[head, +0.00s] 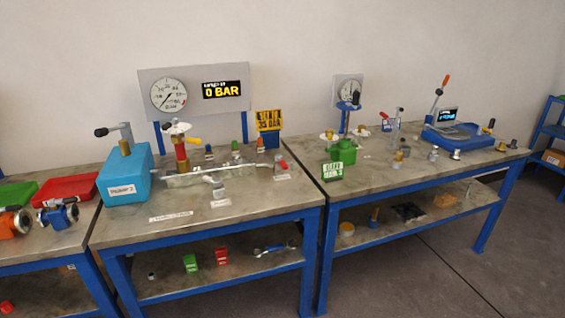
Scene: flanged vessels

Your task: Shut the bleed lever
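No lever in the head view carries a label that I can read as bleed. A small metal valve with a red-tipped lever (283,164) stands at the right end of the middle bench. A yellow lever (194,141) sticks out from the red and brass riser (181,153), which has a white flange on top. I cannot tell which of them is the bleed lever, or whether either is open or shut. A turquoise pump box (124,176) with a black-gripped handle stands at the bench's left. The display (222,90) reads 0 BAR beside a round gauge (168,95). Neither gripper is in view.
A red tray (66,189) lies on the left bench. Grey floor shows at lower right.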

